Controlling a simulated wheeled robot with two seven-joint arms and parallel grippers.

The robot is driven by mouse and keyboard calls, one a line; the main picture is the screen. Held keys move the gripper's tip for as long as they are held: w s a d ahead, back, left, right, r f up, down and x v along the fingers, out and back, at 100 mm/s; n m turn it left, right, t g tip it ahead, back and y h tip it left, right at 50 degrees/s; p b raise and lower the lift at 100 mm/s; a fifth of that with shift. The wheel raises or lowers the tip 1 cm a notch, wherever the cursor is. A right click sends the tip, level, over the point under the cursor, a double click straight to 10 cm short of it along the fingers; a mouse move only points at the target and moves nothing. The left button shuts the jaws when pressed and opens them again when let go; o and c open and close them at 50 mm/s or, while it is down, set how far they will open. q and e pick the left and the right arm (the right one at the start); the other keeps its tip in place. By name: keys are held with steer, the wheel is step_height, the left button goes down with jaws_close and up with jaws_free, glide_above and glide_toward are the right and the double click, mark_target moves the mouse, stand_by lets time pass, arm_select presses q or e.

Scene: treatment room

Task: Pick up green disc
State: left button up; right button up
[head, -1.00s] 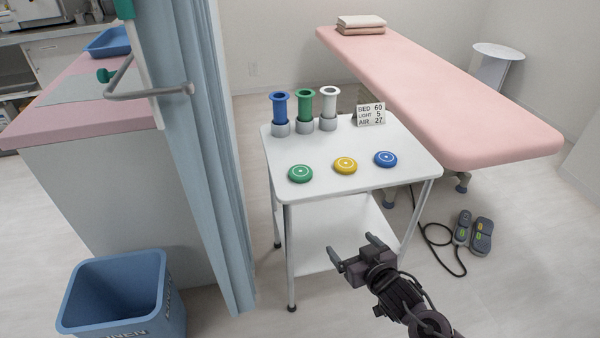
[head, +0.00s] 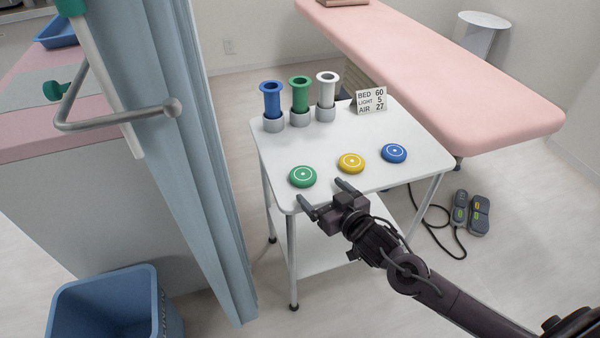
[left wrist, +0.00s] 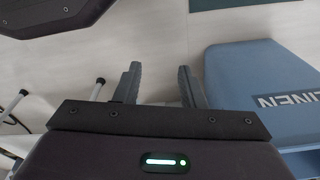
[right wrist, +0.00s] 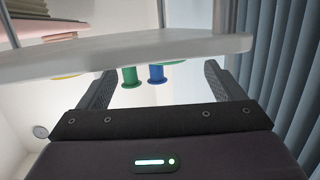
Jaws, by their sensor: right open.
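The green disc (head: 302,176) lies flat near the front left of the white trolley's top (head: 350,125), with a pale ring mark on it. My right gripper (head: 321,192) is open and empty at the trolley's front edge, just nearer than the green and yellow discs and apart from them. In the right wrist view, my right gripper's fingers (right wrist: 160,84) stand apart beside the tabletop edge; a thin green sliver there may be the disc. My left gripper (left wrist: 157,82) is open and empty in the left wrist view, and is outside the head view.
The yellow disc (head: 351,163) and blue disc (head: 394,153) lie to the right. Blue (head: 272,100), green (head: 299,95) and white (head: 326,91) spools stand behind, beside a sign (head: 371,100). A curtain (head: 185,150) hangs left; a blue bin (head: 115,305) stands below it.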

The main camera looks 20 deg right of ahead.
mark_target(308, 180)
steer(key=x, duration=0.5)
steer(key=shift+w+a+r, duration=0.15)
steer(key=shift+a+r, duration=0.2)
steer(key=shift+a, duration=0.1)
steer(key=shift+w+a, duration=0.1)
steer(key=shift+w, duration=0.25)
arm_select(q)
steer(key=shift+w+d+r, duration=0.15)
steer(key=shift+d+r, duration=0.1)
steer(key=shift+r, duration=0.6)
arm_select(e)
steer(key=c, duration=0.9)
steer(key=shift+c, duration=0.9)
